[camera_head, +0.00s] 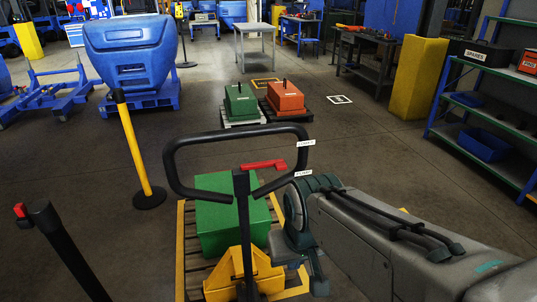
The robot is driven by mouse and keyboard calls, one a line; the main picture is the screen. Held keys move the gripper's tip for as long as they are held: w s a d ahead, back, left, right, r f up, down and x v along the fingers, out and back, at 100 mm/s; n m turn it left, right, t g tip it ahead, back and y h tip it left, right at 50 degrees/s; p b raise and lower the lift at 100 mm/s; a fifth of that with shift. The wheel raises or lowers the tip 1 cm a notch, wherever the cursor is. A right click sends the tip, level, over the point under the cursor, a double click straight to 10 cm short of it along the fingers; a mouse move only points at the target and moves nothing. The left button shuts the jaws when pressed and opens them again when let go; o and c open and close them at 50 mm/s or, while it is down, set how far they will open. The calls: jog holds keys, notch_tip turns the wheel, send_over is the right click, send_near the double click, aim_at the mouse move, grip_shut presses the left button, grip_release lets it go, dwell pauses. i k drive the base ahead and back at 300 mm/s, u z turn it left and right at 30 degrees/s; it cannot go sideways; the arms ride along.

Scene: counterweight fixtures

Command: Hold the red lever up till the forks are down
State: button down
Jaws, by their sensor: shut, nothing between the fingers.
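The red lever (264,165) sits at the centre of a black loop handle (232,133), on top of a dark upright shaft. It sticks out to the right, roughly level. The shaft runs down to a yellow pallet truck body (222,288). The forks are hidden under the load, so their height cannot be told. A green block (212,232) rests on a yellow-edged pallet (181,245) just beyond the truck body. My arm comes in from the lower right and bends down just right of the shaft. My gripper cannot be made out.
A black post with a red tip (20,210) stands at lower left. A yellow and black post (136,150) stands left of the pallet. Green (241,100) and red (286,97) weights sit on pallets beyond. A shelf rack is at right. Open floor lies between.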

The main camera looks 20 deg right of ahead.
aim_at(280, 164)
jog(key=z, duration=0.05)
jog(key=i, duration=0.5)
jog(key=z, duration=1.85)
jog(key=k, duration=1.05)
jog(key=u, duration=1.8)
jog(key=i, duration=0.5)
jog(key=z, duration=0.05)
